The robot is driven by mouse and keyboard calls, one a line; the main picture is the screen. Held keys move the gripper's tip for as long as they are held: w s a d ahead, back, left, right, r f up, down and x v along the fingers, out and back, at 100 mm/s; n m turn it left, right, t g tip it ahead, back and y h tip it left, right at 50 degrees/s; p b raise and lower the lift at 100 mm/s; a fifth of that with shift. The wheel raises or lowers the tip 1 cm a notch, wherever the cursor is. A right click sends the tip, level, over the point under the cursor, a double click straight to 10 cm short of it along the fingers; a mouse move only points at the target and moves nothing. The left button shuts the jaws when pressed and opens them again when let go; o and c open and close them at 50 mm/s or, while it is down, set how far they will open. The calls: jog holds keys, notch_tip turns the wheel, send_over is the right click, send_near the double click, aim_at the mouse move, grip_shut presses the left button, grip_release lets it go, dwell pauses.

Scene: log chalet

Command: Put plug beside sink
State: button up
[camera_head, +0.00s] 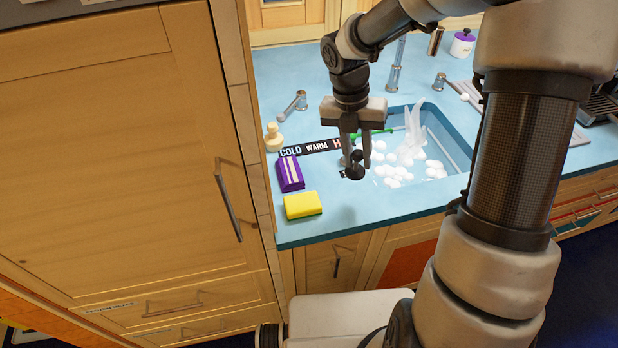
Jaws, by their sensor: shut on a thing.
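A small black plug (356,171) is in my gripper (357,158), whose two fingers point down and are shut on it. The gripper is over the left front edge of the sink (458,143), in front of the cold/warm label strip (312,147). I cannot tell whether the plug touches the blue counter (362,205) or hangs just above it. The sink holds white foam and a clear, spiky splash-like shape. My gripper hides part of the sink's left rim and the end of the label.
A yellow sponge (303,205) and a purple packet (290,173) lie on the counter left of the gripper. A cream knob-shaped item (273,137) and metal tap parts (294,104) are behind. A tall wooden cabinet (120,160) stands at left. Counter in front of the sink is clear.

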notch_tip(320, 180, down, 10)
jog(key=shift+r+b, duration=0.1)
jog(key=shift+b, duration=0.3)
jog(key=o, duration=1)
jog(key=shift+f, duration=0.2)
jog(key=shift+o, duration=0.2)
jog(key=shift+r, duration=0.1)
jog(key=r, duration=0.4)
jog(key=a+r, duration=0.1)
jog(key=r, duration=0.3)
jog(key=a+r+p, duration=0.1)
jog(key=r, duration=0.3)
jog(key=shift+w+a, duration=0.1)
jog(key=shift+w, duration=0.3)
